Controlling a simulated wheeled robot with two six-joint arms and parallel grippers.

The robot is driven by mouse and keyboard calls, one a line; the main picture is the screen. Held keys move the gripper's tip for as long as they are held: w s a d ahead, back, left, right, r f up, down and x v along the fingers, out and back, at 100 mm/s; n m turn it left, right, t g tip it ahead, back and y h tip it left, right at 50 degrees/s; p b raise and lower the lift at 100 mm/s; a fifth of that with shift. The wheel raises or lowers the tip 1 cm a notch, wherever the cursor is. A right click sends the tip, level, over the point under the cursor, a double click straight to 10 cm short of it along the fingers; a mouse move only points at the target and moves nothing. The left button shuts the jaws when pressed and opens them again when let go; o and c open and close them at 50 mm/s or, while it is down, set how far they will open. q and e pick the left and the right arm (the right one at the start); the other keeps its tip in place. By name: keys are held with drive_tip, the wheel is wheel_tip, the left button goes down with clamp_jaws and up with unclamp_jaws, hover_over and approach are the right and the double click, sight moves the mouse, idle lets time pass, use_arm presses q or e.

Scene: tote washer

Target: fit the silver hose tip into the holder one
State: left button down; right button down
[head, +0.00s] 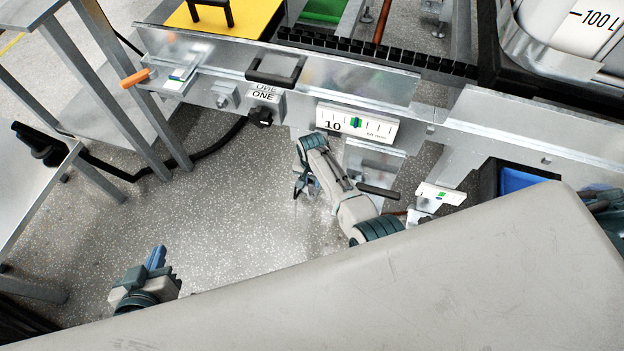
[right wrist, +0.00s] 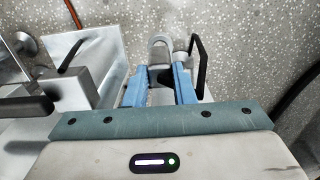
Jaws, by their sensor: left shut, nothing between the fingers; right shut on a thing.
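My right gripper (head: 306,187) hangs over the floor, in front of the machine's front panel. In the right wrist view its blue fingers (right wrist: 166,75) are shut on a grey-silver piece, which I take for the silver hose tip (right wrist: 160,43). The piece has a curved end, and a black frame shows beside it. The fingers hide part of it. My left gripper (head: 157,258) is shut and empty, low at the left over the floor.
A black hose (head: 205,161) runs from a black fitting (head: 261,117) below the label toward the left table. A white scale plate marked 10 (head: 357,124) is right of the holder. An orange handle (head: 135,78) sticks out at left. The floor between my grippers is clear.

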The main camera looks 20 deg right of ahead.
drive_tip(key=shift+f, duration=0.6)
idle(0.4)
drive_tip(key=shift+f, duration=0.5)
idle(0.9)
drive_tip(key=shift+f, duration=0.3)
idle(1.6)
drive_tip(key=c, duration=0.7)
unclamp_jaws()
drive_tip(key=shift+o, duration=0.2)
